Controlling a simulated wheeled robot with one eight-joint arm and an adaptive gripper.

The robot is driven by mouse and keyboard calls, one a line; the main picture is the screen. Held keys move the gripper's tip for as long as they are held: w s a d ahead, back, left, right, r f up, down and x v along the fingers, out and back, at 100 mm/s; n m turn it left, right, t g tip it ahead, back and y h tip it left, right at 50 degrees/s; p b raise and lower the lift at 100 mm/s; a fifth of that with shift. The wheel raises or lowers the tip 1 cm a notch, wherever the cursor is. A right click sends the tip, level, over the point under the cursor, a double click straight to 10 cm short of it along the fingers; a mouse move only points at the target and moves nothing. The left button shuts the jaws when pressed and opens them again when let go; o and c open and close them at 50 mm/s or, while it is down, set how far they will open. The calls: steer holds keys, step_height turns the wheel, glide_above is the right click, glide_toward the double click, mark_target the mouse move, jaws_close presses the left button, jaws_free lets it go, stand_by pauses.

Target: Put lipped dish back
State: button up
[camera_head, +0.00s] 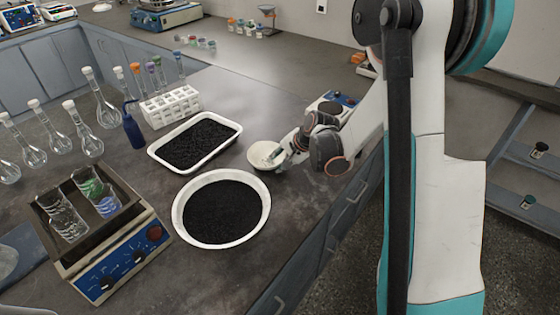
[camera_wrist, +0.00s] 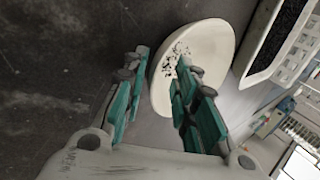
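The lipped dish appears to be the small white round dish (camera_head: 262,154) on the dark bench, right of the black-filled tray. In the wrist view the dish (camera_wrist: 214,50) shows a few dark grains on its pale inner surface. My gripper (camera_head: 279,156) is at the dish's right edge. In the wrist view my gripper (camera_wrist: 162,62) has its fingers apart, one beside the near rim and one over the inside. A gap shows between the fingers, and I see no clear grip on the wall. The lower part of the dish is hidden behind the right finger.
A white rectangular tray (camera_head: 236,128) and a round white pan (camera_head: 180,212), both holding black granules, stand close left of the dish. A small device (camera_head: 340,98) is behind my gripper.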

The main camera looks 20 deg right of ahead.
steer(key=p+v, duration=0.3)
steer(key=v, duration=0.9)
steer(key=shift+p, duration=0.4)
